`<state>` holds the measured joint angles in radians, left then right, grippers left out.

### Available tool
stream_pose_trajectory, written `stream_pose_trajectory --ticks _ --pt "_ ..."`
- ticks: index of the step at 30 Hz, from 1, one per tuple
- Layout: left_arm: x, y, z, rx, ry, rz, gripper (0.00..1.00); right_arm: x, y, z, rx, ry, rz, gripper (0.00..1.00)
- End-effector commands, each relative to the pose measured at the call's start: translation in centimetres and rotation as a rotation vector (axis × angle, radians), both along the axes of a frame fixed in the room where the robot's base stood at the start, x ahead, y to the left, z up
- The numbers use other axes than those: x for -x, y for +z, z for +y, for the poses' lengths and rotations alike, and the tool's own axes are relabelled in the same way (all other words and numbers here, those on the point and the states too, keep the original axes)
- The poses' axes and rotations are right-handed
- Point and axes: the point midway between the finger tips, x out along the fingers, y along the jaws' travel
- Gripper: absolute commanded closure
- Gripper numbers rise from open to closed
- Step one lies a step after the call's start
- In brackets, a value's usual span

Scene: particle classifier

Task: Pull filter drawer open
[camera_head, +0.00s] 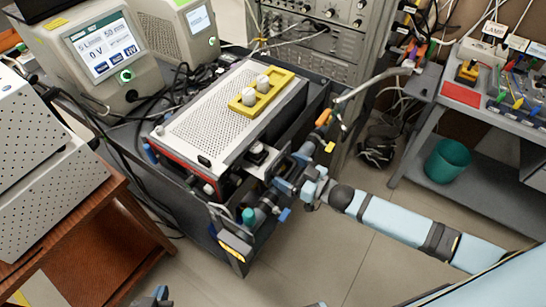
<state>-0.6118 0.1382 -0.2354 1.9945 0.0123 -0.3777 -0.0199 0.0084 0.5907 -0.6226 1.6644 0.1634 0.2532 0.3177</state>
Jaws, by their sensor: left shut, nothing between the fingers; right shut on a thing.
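The particle classifier (205,125) is a white perforated box with a red-trimmed front, standing on a dark cart. A small metal drawer-like part (262,168) with a black knob juts out at its right front corner; I take it for the filter drawer. My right gripper (282,178) is at the outer end of this part, shut on it, with its arm coming in from the lower right. The fingertips and the exact grip are too small to tell. My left gripper (153,298) is partly in view at the bottom edge, shut and empty, well away from the classifier.
A yellow holder (262,92) with two white balls lies on top of the classifier. Display units (100,58) stand behind left. A wooden table (120,235) with white perforated boxes is at left. A bent metal tube (375,82) rises behind my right arm. Floor in front is clear.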

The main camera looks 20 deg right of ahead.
Motion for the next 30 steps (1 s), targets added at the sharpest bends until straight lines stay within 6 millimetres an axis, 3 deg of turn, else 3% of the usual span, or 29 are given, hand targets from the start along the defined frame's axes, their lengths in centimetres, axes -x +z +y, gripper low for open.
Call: stream_pose_trajectory --ticks 4,14,15,23,30 --pt "0.2 0.4 0.0 -0.002 -0.001 0.008 1.00 1.5 0.2 -1.4 0.001 -0.003 0.002 0.51" --pt "0.2 0.4 0.0 -0.002 -0.002 0.007 1.00 1.7 0.1 -1.6 0.000 -0.003 -0.001 0.51" --pt "0.2 0.5 0.0 -0.002 -0.001 0.006 1.00 1.6 0.1 -1.6 0.000 -0.003 -0.001 0.00" --pt "0.1 0.8 0.0 -0.001 -0.001 0.000 1.00 1.9 0.0 -1.6 0.000 -0.002 -0.001 0.00" --pt "0.1 0.4 0.1 -0.001 -0.001 0.000 1.00 4.6 -0.2 -3.7 0.003 -0.002 0.003 0.00"
